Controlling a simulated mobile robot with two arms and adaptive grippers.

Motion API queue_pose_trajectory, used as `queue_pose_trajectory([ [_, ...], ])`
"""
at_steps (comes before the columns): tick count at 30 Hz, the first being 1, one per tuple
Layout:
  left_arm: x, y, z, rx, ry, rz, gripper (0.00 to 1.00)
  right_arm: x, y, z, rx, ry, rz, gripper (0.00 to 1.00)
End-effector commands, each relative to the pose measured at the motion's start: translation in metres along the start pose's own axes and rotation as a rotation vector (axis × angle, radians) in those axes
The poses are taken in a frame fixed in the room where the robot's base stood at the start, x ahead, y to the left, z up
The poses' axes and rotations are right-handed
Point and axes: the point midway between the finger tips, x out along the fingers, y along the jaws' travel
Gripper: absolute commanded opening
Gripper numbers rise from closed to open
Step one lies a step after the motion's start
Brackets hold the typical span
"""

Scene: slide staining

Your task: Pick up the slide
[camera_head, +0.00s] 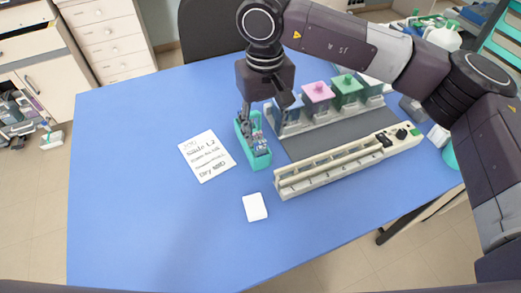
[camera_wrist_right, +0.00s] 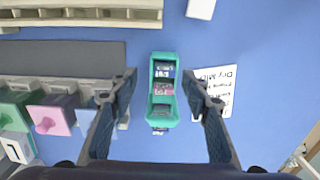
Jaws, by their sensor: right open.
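A green slide holder (camera_head: 256,160) stands on the blue table, and several slides seem to sit in it, too small to tell apart. In the right wrist view the holder (camera_wrist_right: 177,117) lies between and beyond the two fingertips, with small dark and pinkish slide ends (camera_wrist_right: 163,89) inside. My right gripper (camera_head: 262,112) is above the holder, pointing down; in its wrist view the fingers (camera_wrist_right: 162,88) are apart with nothing between the pads. In the head view it covers the holder's far part. My left gripper is not in view.
A long cream staining rack (camera_head: 345,163) is to the right. Lidded pink (camera_head: 318,91) and green (camera_head: 346,84) jars stand behind. The table's left side is clear.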

Motion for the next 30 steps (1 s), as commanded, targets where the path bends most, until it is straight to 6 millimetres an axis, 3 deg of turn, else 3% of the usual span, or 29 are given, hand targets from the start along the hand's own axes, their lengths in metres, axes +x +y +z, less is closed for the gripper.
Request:
queue_pose_trajectory([
  [6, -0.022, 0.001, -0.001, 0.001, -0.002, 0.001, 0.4, 0.028, -0.008, -0.001, 0.0, -0.006, -0.004, 0.43],
  [9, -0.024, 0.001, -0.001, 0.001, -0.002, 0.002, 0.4, 0.042, -0.007, -0.002, 0.001, -0.004, -0.004, 0.43],
  [19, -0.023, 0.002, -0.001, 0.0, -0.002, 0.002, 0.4, 0.051, -0.007, -0.003, 0.001, 0.0, -0.004, 0.42],
  [30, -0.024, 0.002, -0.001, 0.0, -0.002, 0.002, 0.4, 0.05, -0.007, -0.003, 0.001, 0.0, -0.004, 0.02],
])
